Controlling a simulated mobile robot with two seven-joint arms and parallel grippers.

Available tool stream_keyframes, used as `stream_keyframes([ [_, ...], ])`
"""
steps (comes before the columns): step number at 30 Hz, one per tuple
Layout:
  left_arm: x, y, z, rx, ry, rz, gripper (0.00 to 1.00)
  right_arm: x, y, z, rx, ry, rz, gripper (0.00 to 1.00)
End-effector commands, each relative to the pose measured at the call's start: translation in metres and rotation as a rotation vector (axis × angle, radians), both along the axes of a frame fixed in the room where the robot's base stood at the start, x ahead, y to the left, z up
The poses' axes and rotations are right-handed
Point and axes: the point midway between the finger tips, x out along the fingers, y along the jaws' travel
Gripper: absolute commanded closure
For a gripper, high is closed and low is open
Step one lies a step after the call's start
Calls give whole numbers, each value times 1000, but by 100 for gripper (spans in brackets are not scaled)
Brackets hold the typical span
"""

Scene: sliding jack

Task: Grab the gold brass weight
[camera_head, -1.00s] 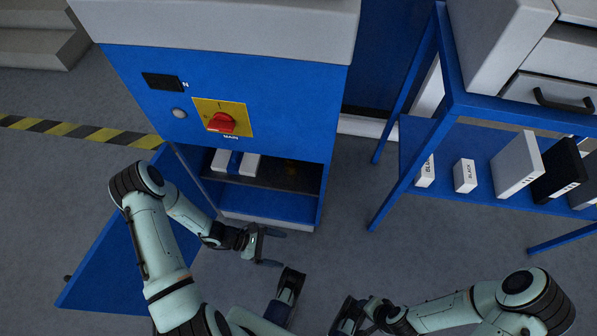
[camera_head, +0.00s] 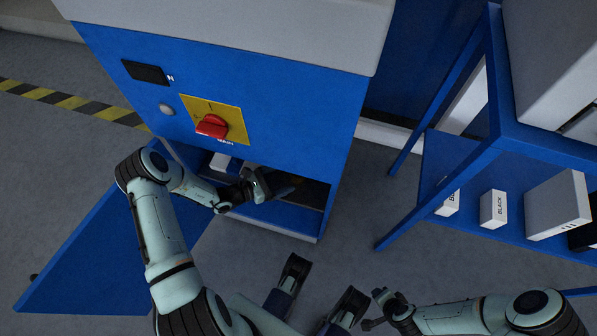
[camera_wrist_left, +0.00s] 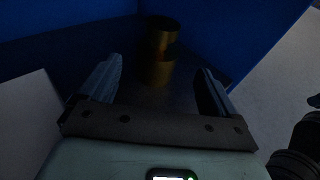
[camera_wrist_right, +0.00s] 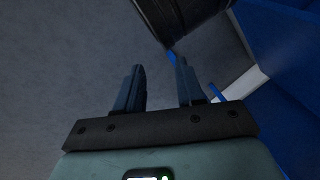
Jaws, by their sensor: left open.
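The gold brass weight (camera_wrist_left: 157,72) stands upright in the dark compartment, a spool-like shape with a narrower middle. In the left wrist view it is ahead of and between the fingers of my left gripper (camera_wrist_left: 160,82), which is open and not closed around it. In the head view my left gripper (camera_head: 262,184) is at the opening of the blue cabinet (camera_head: 290,115), and the weight is too dark and covered to make out clearly. My right gripper (camera_wrist_right: 160,80) is open and empty over the floor, away from the cabinet.
The blue cabinet door (camera_head: 100,250) stands open at left. A white box (camera_head: 220,161) lies in the compartment, left of my left gripper. A red switch (camera_head: 211,126) is above the opening. A blue shelf (camera_head: 470,160) with boxes stands at right; the floor between is clear.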

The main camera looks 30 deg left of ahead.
Motion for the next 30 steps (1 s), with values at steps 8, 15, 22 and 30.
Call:
stream_keyframes([
  [8,32,-17,-17,-2,0,-2,8,13,-11,-20,-24,-29,-20,62],
  [15,41,-21,-17,-1,0,1,8,4,-11,-24,-20,1,-19,62],
  [22,40,-21,-16,-1,0,1,61,4,-11,-24,-20,0,-20,62],
  [30,42,-22,-14,-3,-7,0,100,4,-11,-24,-20,0,-20,62],
])
